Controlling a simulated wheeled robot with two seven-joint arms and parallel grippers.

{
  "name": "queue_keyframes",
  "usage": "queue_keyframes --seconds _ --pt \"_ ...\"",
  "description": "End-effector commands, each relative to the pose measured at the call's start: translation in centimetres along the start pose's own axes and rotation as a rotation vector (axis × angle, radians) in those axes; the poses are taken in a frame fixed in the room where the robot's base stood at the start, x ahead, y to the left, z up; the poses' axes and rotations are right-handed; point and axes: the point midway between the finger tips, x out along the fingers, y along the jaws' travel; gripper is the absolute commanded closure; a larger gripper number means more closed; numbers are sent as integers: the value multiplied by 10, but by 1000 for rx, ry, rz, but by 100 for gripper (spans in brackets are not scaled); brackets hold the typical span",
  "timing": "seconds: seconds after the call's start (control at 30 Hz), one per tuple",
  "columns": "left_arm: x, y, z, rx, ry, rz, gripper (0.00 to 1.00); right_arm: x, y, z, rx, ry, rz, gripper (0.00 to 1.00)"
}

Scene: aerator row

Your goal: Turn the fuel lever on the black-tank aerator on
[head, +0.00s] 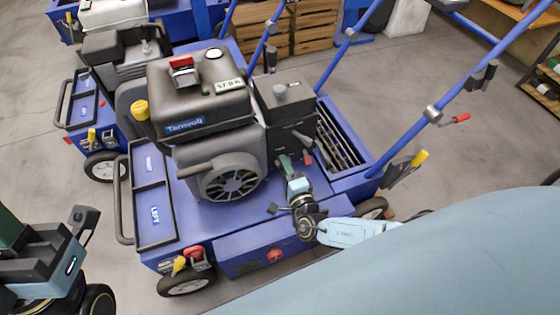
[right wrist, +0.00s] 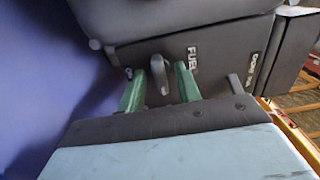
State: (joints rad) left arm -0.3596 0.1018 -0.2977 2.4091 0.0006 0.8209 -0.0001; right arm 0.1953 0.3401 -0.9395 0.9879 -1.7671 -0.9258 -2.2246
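The near blue aerator (head: 225,250) carries a dark tank (head: 200,90) with a yellow cap. In the right wrist view, a grey lever (right wrist: 158,82) hangs upright on a dark panel, left of the word FUEL (right wrist: 193,60). My right gripper (head: 287,163) is at this engine's right side. In the right wrist view its green fingers (right wrist: 160,92) are open, one on each side of the lever, with visible gaps. The lever's lower end is close above the palm. My left gripper (head: 12,230) is partly cut off at the lower left, away from the aerator; its opening is unclear.
A second blue aerator (head: 80,130) stands behind to the left. Blue handle bars (head: 345,48) rise at the right, with a red-tipped lever (head: 460,118) on one. Wooden crates (head: 313,30) stand at the back. Grey floor (head: 490,160) is open at the right.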

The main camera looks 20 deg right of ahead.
Motion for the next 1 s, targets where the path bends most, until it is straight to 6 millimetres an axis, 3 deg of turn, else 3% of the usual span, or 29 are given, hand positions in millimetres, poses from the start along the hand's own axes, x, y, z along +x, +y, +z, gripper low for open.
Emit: queue_keyframes --seconds 0.37,0.6,1.0 --pt "-1 0 -2 0 15 0 64 2 0 -1 0 1 1 66" --pt "-1 0 -2 -1 15 0 64 2 0 -1 0 1 0 98" --pt "-1 0 -2 -1 12 0 64 2 0 -1 73 1 0 99"
